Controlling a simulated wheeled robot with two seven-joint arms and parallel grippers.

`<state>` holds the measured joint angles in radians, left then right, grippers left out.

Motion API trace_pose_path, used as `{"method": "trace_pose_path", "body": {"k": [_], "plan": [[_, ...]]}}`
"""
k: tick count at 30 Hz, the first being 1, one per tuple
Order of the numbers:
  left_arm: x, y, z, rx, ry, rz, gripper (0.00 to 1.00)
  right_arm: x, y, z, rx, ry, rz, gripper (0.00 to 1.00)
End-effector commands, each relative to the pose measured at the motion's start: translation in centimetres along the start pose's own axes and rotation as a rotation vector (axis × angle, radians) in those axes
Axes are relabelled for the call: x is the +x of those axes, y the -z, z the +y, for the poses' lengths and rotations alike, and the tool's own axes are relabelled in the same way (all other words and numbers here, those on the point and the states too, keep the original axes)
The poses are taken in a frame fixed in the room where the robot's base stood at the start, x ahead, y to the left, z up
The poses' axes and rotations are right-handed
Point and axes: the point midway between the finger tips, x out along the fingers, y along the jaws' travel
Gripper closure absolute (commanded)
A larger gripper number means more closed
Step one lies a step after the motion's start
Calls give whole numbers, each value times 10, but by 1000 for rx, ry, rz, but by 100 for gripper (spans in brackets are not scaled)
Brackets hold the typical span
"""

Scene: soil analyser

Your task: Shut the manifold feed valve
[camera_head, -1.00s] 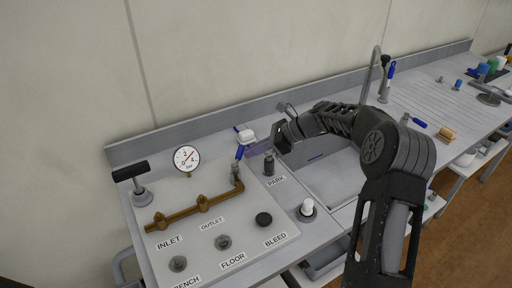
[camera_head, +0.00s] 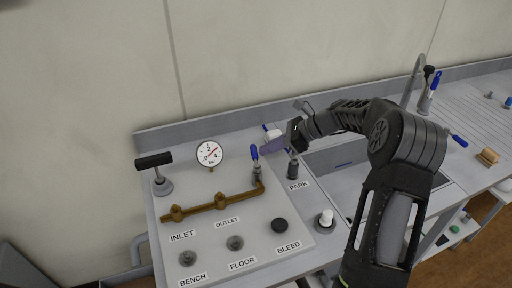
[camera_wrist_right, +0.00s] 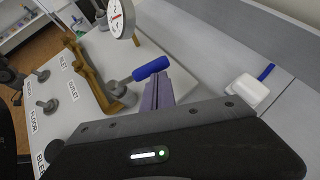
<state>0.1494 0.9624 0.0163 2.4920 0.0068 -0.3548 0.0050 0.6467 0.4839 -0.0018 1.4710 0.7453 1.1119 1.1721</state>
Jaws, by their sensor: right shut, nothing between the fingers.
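The manifold is a brass pipe (camera_head: 212,206) on a white panel (camera_head: 205,240). The blue handle also shows in the wrist view (camera_wrist_right: 150,68). My right gripper (camera_head: 268,147) is shut and empty, just right of the handle. Its fingertips (camera_wrist_right: 157,78) are right against or very near the handle's end; I cannot tell if they touch. My left gripper is out of view.
A pressure gauge (camera_head: 209,154) and a black T-handle (camera_head: 154,160) stand to the left. Knobs labelled BENCH, FLOOR and BLEED (camera_head: 280,225) lie in front. A white block (camera_wrist_right: 246,88) lies behind.

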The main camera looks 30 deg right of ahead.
Motion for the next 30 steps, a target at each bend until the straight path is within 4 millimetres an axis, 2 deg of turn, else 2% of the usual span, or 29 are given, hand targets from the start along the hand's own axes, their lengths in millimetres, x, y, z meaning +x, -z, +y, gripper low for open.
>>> {"method": "trace_pose_path", "body": {"k": [21, 26, 30], "plan": [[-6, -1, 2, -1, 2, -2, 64, 10, -7, -4, 5, 7, 0, 100], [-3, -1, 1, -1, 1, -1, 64, 0, -7, -5, 4, 9, 0, 100], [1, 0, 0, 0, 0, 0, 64, -20, -6, -5, 3, 11, 1, 100]]}}
